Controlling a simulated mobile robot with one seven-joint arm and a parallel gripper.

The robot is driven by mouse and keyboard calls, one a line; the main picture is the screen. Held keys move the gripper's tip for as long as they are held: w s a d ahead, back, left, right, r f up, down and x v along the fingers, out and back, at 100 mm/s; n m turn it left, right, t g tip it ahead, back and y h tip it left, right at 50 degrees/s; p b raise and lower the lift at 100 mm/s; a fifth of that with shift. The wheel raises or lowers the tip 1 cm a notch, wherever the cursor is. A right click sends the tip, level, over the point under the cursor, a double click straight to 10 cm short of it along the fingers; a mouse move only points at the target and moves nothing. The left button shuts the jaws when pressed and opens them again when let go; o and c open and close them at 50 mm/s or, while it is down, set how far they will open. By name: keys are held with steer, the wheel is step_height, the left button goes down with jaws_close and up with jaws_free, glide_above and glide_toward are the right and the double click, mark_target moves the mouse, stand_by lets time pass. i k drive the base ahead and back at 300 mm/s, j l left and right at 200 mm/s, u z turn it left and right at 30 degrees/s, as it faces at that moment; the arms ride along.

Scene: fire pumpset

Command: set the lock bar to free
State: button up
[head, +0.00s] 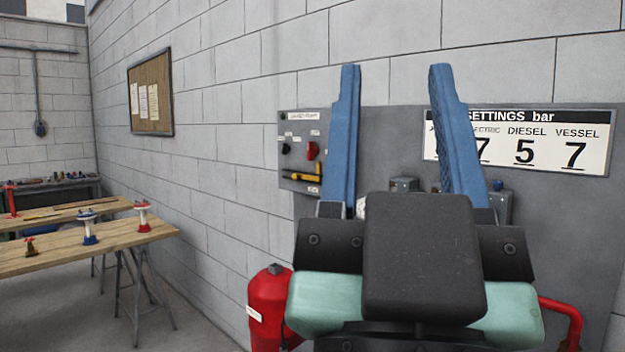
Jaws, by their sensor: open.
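A yellow bar (308,177), which looks like the lock bar, lies roughly level across the lower part of a grey control panel (289,131) on the wall. Its left end is dark, and its right end meets my left finger in the picture. The small labels near it are too small to read. A red knob (312,150) and a black knob (286,148) sit above the bar. My gripper (395,72) is open, with two blue fingers pointing up and nothing between them. It hides the panel's right part; I cannot tell any contact.
A settings board (520,138) and small grey boxes (404,184) are on the backboard right of the panel. A red cylinder (268,300) stands below the panel, and a red pipe (570,315) is at lower right. A wooden table (100,238) with valves stands left.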

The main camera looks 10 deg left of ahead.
mark_target(296, 176)
steer(key=u, duration=0.3)
steer(key=i+j, duration=0.15)
steer(key=i, duration=0.4)
steer(key=i+j+z, duration=0.1)
steer(key=i, duration=0.4)
steer(key=i+j, duration=0.2)
steer(key=i, duration=0.35)
steer(key=i+j, duration=0.2)
steer(key=i, duration=0.35)
steer(key=i+j+z, duration=0.1)
steer(key=i, duration=0.4)
steer(key=j, duration=0.1)
